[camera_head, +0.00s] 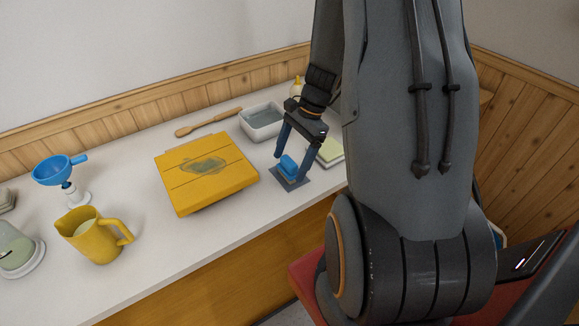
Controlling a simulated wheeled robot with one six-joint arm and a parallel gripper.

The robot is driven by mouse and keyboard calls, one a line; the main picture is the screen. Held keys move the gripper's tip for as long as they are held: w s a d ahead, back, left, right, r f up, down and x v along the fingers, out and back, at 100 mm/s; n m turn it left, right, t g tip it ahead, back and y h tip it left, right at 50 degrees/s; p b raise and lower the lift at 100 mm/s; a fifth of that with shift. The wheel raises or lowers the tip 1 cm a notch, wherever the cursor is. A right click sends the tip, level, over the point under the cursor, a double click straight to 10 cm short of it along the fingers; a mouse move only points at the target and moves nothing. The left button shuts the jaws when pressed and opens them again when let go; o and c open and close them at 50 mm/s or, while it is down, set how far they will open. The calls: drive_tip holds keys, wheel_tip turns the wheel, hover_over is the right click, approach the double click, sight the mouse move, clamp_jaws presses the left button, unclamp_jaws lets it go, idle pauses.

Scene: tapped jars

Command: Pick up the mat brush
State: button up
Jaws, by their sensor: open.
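A small blue block-like object (288,166), which looks like the mat brush, sits on a dark blue-grey square mat (303,181) near the front edge of the counter. My gripper (288,167) points down over it, with its two dark blue fingers apart. One finger is to the left of the blue object and the other to its right. I cannot tell whether the fingers touch it. The fingers partly hide the object and the mat.
A yellow board (185,191) lies left of the mat. A white basin (262,134) and a wooden spoon (208,122) are behind. A pale green-white block (330,158) is close on the right. A yellow jug (88,237) and a blue funnel (52,171) stand far left.

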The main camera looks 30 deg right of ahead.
sight(289, 161)
drive_tip(key=shift+x, duration=0.8)
drive_tip(key=c, duration=1.1)
drive_tip(key=shift+r, duration=0.1)
drive_tip(key=shift+c, duration=0.2)
wheel_tip(289, 161, up, 10)
drive_tip(key=shift+f+b, duration=0.1)
drive_tip(key=shift+b, duration=0.65)
drive_tip(key=o, duration=0.5)
drive_tip(key=shift+c, duration=0.2)
drive_tip(key=c, duration=0.3)
drive_tip(key=shift+s, duration=0.1)
drive_tip(key=shift+c, duration=0.2)
